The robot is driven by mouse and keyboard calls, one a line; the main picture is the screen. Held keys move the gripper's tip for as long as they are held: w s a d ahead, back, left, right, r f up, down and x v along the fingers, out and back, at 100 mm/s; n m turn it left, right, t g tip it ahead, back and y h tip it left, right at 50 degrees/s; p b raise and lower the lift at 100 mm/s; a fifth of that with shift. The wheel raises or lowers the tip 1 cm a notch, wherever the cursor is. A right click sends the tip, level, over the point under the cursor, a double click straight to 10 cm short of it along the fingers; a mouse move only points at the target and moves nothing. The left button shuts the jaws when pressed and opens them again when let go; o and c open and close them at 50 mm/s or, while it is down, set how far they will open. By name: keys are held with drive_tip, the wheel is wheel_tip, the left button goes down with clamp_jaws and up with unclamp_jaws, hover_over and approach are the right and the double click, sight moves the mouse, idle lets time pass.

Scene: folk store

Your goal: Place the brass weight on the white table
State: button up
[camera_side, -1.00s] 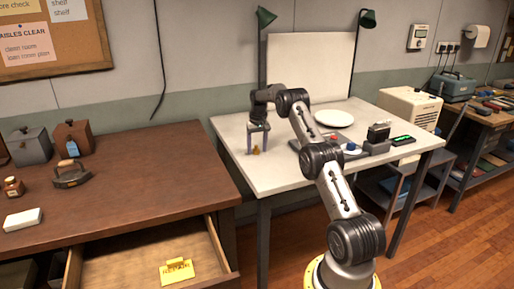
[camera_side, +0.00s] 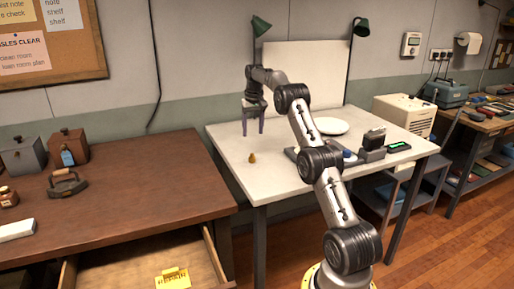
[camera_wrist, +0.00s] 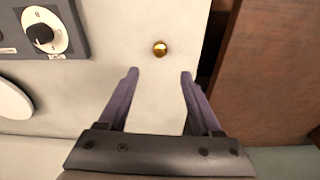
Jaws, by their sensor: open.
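The brass weight (camera_side: 252,158) stands on the white table (camera_side: 232,142), near its left edge in the side view. It also shows in the wrist view (camera_wrist: 160,48) as a small round golden top, beyond my fingertips. My gripper (camera_side: 252,133) is open and empty, raised above the table and behind the weight, apart from it. In the wrist view, the two purple fingers (camera_wrist: 158,75) are spread wide with only table surface between them.
A white plate (camera_side: 331,126) and a device with a dial (camera_wrist: 42,32) are on the table. The brown wooden desk (camera_side: 120,190) stands to the left, with an open drawer (camera_side: 150,262) holding a yellow item. An iron (camera_side: 66,186) sits on the desk.

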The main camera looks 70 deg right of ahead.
drive_tip(key=a+r+n+t, duration=0.1)
drive_tip(key=a+r+n, duration=0.1)
drive_tip(key=a+r, duration=0.7)
drive_tip(key=a+r+n+t, duration=0.15)
drive_tip(key=a+r, duration=0.25)
drive_tip(key=a, duration=0.9)
drive_tip(key=s+a+r+n, duration=0.1)
drive_tip(key=s+a, duration=0.3)
drive_tip(key=a, duration=0.3)
drive_tip(key=s+a+r+n, duration=0.2)
drive_tip(key=s+a, duration=0.2)
drive_tip(key=a, duration=0.4)
drive_tip(key=s+a+f+n, duration=0.1)
drive_tip(key=s+a+f, duration=0.2)
drive_tip(key=s, duration=0.2)
drive_tip(key=s+a+f+n+t, duration=0.1)
drive_tip(key=s+a+f, duration=0.1)
drive_tip(key=s+a, duration=0.2)
drive_tip(key=s+a+f+n+t+y, duration=0.1)
drive_tip(key=s+a+f, duration=0.2)
drive_tip(key=s, duration=0.4)
drive_tip(key=shift+s+a+f, duration=0.15)
drive_tip(key=shift+s+f, duration=0.1)
drive_tip(key=shift+f, duration=0.05)
